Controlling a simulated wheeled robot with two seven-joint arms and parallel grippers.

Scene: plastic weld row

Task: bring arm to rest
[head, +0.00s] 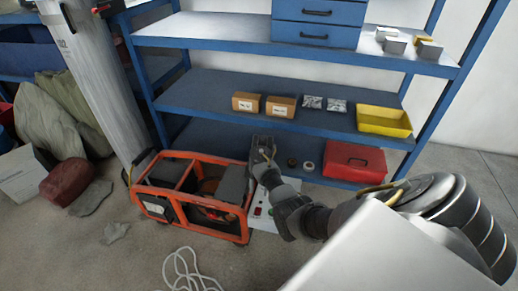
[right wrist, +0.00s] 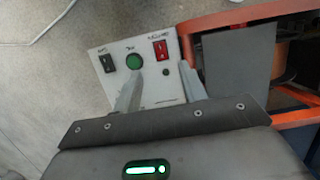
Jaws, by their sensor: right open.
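My right arm comes in from the right in the head view. Its gripper (head: 263,152) is above and beside the orange-framed machine (head: 193,222), in front of the lower shelf. In the right wrist view the two fingers of my right gripper (right wrist: 160,85) are apart, with nothing between them. Beyond them is a white control panel (right wrist: 150,52) with a black switch (right wrist: 107,62), a green button (right wrist: 134,61) and a red switch (right wrist: 161,49). The panel (head: 265,217) is partly hidden by my wrist in the head view. Whether the fingers touch it cannot be told. My left gripper is not in view.
A blue shelf rack (head: 225,91) stands behind, with cardboard boxes (head: 246,102), a yellow bin (head: 384,121) and a red case (head: 352,160). A grey post (head: 95,75) leans at left near sacks (head: 50,120). A white cable (head: 185,270) lies on the floor in front.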

